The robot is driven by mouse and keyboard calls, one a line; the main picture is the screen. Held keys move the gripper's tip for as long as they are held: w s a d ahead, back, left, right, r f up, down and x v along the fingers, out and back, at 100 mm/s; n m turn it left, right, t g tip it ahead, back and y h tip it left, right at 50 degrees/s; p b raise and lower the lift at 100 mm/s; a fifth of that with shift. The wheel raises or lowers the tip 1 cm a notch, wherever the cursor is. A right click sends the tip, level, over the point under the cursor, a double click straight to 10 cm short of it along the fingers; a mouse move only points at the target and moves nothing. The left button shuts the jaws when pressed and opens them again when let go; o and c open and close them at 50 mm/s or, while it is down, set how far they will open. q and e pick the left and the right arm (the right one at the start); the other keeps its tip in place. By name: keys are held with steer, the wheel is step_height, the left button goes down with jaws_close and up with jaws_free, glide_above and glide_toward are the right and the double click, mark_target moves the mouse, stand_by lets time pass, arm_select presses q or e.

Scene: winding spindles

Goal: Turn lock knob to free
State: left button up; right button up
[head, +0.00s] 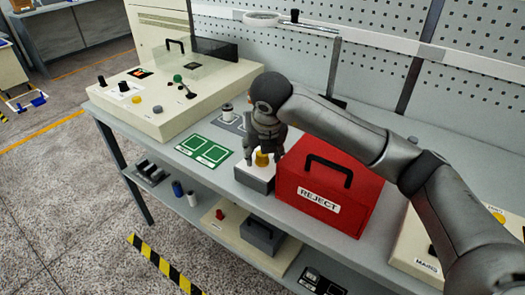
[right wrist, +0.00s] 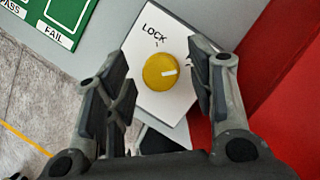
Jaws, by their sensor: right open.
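The lock knob (right wrist: 160,73) is a round yellow knob with a white pointer line, on a white panel (right wrist: 185,30) marked LOCK. In the right wrist view the line points right, away from the LOCK mark above the knob. My right gripper (right wrist: 160,85) is open, with one finger on each side of the knob. I cannot tell whether the fingers touch it. My left gripper is not in view.
A red REJECT box (head: 325,190) with a black handle stands close on the right of the knob box. A green PASS/FAIL mat (head: 204,151) lies to the left. A beige control console (head: 165,95) stands at the bench's left end. A pegboard rises behind.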

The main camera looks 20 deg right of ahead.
steer(key=v, duration=1.2)
